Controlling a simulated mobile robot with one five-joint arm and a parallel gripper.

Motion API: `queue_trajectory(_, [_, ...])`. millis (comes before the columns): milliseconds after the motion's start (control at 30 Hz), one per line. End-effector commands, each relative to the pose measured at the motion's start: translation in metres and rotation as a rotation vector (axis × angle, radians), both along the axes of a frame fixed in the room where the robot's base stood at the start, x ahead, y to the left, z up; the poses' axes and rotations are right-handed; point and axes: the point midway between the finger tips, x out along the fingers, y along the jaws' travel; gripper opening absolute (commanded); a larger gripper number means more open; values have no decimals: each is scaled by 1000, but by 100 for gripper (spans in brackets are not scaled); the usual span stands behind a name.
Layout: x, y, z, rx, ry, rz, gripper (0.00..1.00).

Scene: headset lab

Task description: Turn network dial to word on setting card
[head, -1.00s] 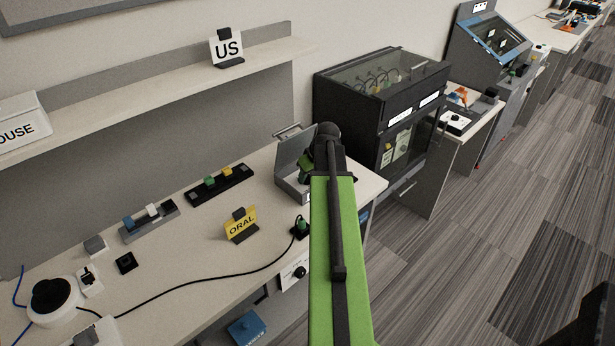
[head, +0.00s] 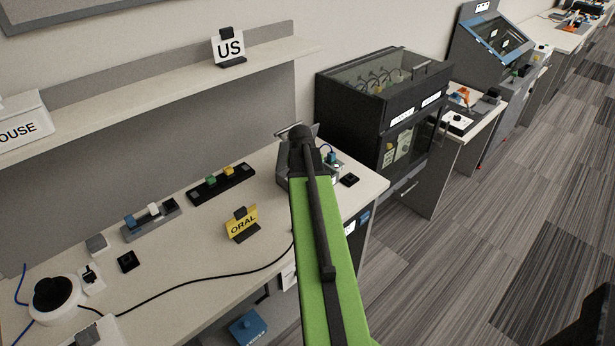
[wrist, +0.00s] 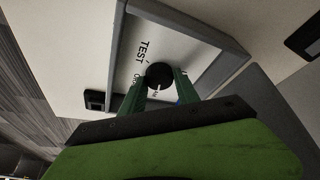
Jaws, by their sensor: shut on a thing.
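A round black dial (wrist: 158,74) sits on a white panel in the wrist view. Printed words surround it; "TEST" reads clearly, while the others are small or partly covered. My gripper (wrist: 159,84) has its two green fingers on either side of the dial and is shut on it. Which way the dial points is hard to tell. In the head view, my green arm hides the gripper and the dial. A yellow card (head: 241,222) reading "ORAL" stands on the desk, and a white card (head: 229,47) reading "US" stands on the shelf.
The desk (head: 185,265) holds a black cable, a black block strip (head: 221,183), a grey block tray (head: 152,224) and a round white-and-black device (head: 54,294). A grey box stands behind my arm. A dark cabinet (head: 380,110) is to the right, with open floor beyond.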

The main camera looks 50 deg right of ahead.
Motion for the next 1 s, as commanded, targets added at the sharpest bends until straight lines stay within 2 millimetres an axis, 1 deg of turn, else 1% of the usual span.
queue_trajectory(100, [1,1,0,2,1,-52,0])
queue_trajectory(333, [1,1,0,3,1,-113,0])
queue_trajectory(833, [0,1,0,4,1,-128,0])
queue_trajectory(867, [0,1,0,4,1,-128,41])
queue_trajectory(900, [0,1,0,3,0,-128,46])
queue_trajectory(1000, [0,1,0,3,1,-127,58])
